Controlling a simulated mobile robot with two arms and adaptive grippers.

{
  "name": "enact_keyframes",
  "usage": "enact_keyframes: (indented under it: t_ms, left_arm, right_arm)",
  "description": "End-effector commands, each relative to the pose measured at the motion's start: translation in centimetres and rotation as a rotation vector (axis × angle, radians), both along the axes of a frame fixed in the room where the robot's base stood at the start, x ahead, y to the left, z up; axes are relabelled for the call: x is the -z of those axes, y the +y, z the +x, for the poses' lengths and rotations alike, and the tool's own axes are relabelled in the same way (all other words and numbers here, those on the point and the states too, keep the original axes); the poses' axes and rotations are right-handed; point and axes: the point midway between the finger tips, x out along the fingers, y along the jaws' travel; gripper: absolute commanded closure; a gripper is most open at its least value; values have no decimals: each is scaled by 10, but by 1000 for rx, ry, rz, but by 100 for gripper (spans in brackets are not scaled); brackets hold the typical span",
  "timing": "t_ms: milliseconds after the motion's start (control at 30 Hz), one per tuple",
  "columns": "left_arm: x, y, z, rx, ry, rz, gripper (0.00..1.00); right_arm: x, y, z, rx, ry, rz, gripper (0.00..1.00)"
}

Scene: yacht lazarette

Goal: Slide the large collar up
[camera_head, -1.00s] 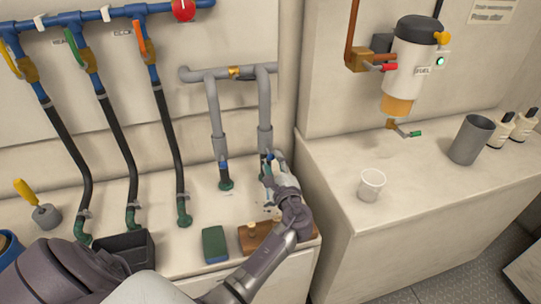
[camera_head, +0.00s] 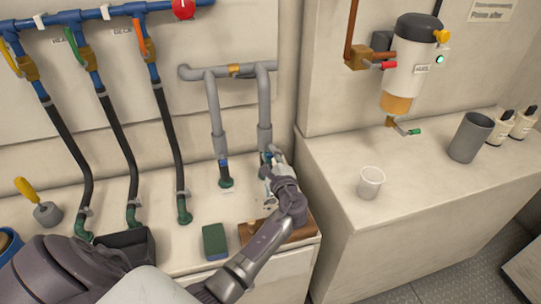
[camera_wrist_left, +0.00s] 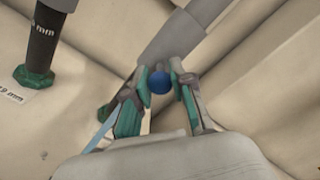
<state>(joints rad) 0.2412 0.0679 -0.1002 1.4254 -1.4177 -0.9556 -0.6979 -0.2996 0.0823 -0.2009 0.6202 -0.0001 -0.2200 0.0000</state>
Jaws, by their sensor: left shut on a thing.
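The large collar (camera_head: 264,139) is the thick grey sleeve on the right-hand vertical pipe; in the left wrist view its grey tube (camera_wrist_left: 182,42) runs up to the right. A round blue piece (camera_wrist_left: 160,83) shows at its lower end, between the fingers. My left gripper (camera_head: 269,158) comes from below; in the wrist view its teal-padded fingers (camera_wrist_left: 160,93) are shut around the blue piece at the collar's lower end. The exact contact is partly hidden. The pipe's lower part is hidden behind the gripper. My right gripper is not in view.
A second grey collar (camera_head: 219,146) sits on the left-hand pipe, above a green base fitting (camera_head: 226,183). A green block (camera_head: 214,242) and a brown wooden block (camera_head: 292,234) lie in front. Black hoses (camera_head: 169,140) hang at left.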

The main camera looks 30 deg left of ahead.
Motion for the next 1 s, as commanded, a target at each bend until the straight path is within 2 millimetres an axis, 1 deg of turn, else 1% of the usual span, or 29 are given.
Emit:
enact_keyframes:
  t_ms: [167,267,367,500,600,900,933,1000]
  left_arm:
    - [0,0,0,-1,1,-1,100]
    - [-7,0,0,-1,1,-1,100]
    - [-23,0,0,0,-3,-1,100]
    - [-52,0,0,0,-3,-1,100]
    - [-65,0,0,-1,-3,0,100]
    - [-63,0,0,-2,-1,1,100]
    - [-63,1,0,-2,-1,1,76]
    - [-63,1,0,-2,-1,1,64]
  right_arm:
    - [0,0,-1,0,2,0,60]
    - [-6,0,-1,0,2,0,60]
    - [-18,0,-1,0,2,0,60]
    - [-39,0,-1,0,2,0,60]
    - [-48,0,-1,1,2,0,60]
    - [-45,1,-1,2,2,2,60]
    - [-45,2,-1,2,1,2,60]
    - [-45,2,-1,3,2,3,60]
